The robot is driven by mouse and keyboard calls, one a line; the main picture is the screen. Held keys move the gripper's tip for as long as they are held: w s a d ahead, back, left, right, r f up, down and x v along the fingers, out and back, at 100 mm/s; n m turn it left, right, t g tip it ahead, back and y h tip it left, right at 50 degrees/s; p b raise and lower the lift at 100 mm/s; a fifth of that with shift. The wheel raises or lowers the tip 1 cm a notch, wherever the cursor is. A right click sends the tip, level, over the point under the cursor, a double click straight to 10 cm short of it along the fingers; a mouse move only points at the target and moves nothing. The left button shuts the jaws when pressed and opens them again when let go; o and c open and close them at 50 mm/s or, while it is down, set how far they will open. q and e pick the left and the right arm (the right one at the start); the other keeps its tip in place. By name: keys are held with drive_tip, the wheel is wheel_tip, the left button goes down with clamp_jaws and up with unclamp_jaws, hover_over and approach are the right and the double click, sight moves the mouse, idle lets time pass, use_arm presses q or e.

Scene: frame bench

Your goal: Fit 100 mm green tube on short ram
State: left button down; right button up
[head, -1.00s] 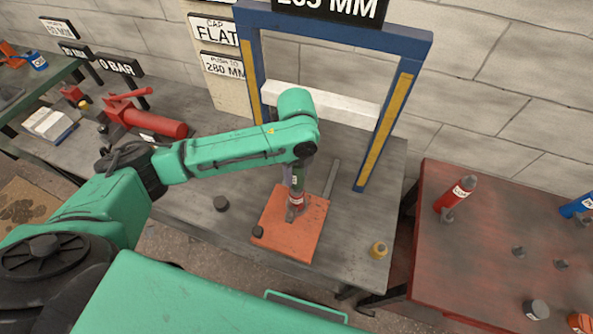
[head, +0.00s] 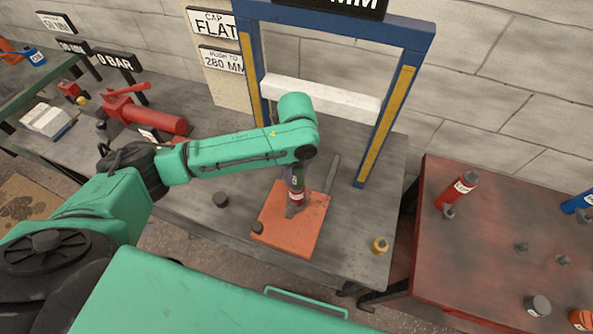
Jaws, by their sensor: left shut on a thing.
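My left gripper (head: 295,172) points down over the orange plate (head: 311,235) on the grey bench, below the blue frame. It is shut on a green tube (head: 297,180), mostly hidden by my wrist. The tube stands upright right above a short ram (head: 295,203) with a red and white band, which stands on the plate. I cannot tell whether the tube is seated on the ram or just over it. My right gripper is not in view.
The blue frame (head: 419,40) with a white crossbeam (head: 325,97) stands behind the plate. A red hand pump (head: 150,117) lies at the left. A red table (head: 480,255) at the right holds a red cylinder (head: 458,189).

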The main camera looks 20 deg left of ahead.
use_arm(q)
drive_tip(key=shift+f, duration=0.45)
drive_tip(key=shift+c, duration=1.1)
unclamp_jaws()
drive_tip(key=shift+r, duration=0.1)
wheel_tip(320, 180, up, 14)
drive_tip(key=shift+r+b, duration=0.2)
drive_tip(key=shift+b, duration=0.6)
drive_tip(key=shift+s+f, duration=0.1)
